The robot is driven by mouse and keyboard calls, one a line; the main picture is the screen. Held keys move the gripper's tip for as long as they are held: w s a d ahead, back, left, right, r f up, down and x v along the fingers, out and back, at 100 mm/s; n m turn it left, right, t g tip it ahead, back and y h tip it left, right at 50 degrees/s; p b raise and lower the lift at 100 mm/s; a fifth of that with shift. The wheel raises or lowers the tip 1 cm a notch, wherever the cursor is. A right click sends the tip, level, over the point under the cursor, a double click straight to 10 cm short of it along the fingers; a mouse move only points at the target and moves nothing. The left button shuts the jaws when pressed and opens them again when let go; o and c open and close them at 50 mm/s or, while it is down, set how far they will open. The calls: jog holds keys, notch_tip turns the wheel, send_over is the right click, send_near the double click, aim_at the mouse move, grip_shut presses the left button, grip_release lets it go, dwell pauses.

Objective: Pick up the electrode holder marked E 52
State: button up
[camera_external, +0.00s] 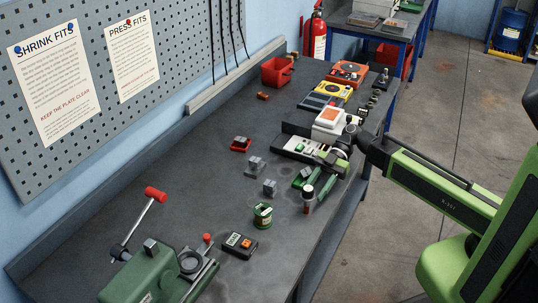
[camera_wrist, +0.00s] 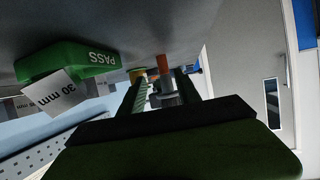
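My gripper (camera_external: 326,160) is low over the right part of the bench, beside the green tray and the white device. In the wrist view my two fingers (camera_wrist: 160,97) stand apart, so it looks open. A small grey and orange shape (camera_wrist: 164,70) shows in the gap between them; I cannot tell how far off it is. Several small dark and metallic pieces (camera_external: 376,94) stand in a row along the bench's right edge, beyond my gripper. No E 52 marking is readable in either view, so I cannot tell which piece is that holder.
A green tray marked PASS (camera_wrist: 70,62) with a 30 mm label is close to my gripper. A green press (camera_external: 148,278) is at the near left.

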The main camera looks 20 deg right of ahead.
aim_at(309, 209)
jog(key=b+x, duration=0.1)
jog(key=x, duration=0.4)
jog(key=shift+s+d+b, duration=0.15)
jog(key=shift+s+b, duration=0.15)
jog(key=shift+b, duration=0.05)
grip_shut()
